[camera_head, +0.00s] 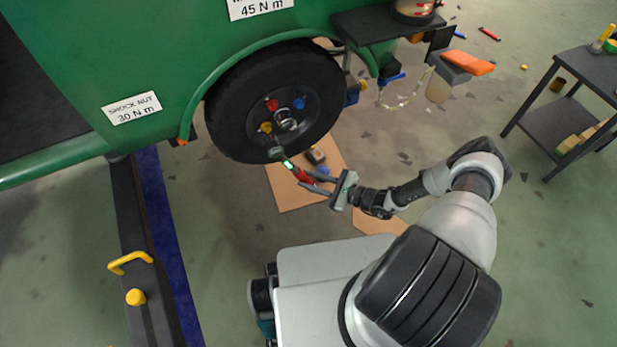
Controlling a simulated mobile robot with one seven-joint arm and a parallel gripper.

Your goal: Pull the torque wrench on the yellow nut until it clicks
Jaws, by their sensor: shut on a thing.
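The torque wrench (289,166) has a red handle and a lit green patch. Its head end reaches the lower part of the black wheel (232,106), near the yellow nut (266,128). Whether the head is seated on that nut is too small to tell. My gripper (316,182) is shut on the wrench's red handle, below and right of the wheel. A red nut (272,105) and a blue nut (298,103) sit around the same hub.
The green rickshaw body (170,50) bears a label reading 30 N m (131,108). Cardboard (290,195) lies on the floor under the wrench. A dark rail with a yellow handle (130,262) stands lower left. A grey table (590,70) stands right, with open floor before it.

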